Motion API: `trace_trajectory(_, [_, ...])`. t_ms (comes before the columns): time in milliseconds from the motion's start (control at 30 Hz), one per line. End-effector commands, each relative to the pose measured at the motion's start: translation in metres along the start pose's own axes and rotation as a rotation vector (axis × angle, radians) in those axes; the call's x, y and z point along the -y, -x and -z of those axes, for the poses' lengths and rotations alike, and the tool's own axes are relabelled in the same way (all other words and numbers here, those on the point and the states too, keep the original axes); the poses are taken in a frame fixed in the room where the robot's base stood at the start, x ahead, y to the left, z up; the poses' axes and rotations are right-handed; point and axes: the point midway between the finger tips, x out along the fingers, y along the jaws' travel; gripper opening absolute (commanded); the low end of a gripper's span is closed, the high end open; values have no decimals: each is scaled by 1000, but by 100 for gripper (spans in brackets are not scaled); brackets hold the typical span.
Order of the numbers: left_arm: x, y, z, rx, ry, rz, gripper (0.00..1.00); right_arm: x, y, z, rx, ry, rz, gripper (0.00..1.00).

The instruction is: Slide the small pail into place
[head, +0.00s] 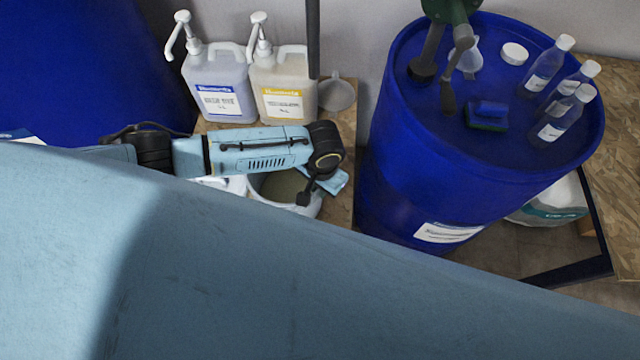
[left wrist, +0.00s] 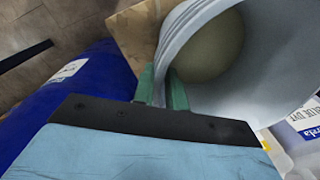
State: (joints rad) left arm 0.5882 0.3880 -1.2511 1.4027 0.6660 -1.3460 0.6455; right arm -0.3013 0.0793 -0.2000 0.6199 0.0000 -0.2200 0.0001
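The small pail (head: 314,205) is a pale grey-white bucket with a dull olive inside, standing on the wooden board below the jugs. My left arm and the large light blue part of my body in front hide much of it. In the left wrist view the pail (left wrist: 265,70) fills the upper right, its mouth toward the camera. My left gripper (head: 306,196) is at the pail's right rim. In the left wrist view its green fingers (left wrist: 162,88) lie on either side of the pail's wall, closed on it. My right gripper is not in view.
A blue drum (head: 430,190) stands right of the pail, bearing a pump, bottles and a sponge (head: 488,117). Two pump jugs (head: 218,85) (head: 283,88) stand behind the pail on the wooden board (head: 342,125). Another big blue drum (head: 85,70) is at left.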

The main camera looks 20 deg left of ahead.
Motion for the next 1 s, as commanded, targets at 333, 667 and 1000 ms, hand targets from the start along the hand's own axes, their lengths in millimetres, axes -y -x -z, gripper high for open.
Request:
trace_trajectory(333, [0,0,0,-2,0,-2,34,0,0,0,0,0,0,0])
trace_trajectory(667, [0,33,1,-5,0,-3,34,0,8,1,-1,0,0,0])
trace_trajectory(1000, [0,107,1,-5,0,-2,34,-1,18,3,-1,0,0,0])
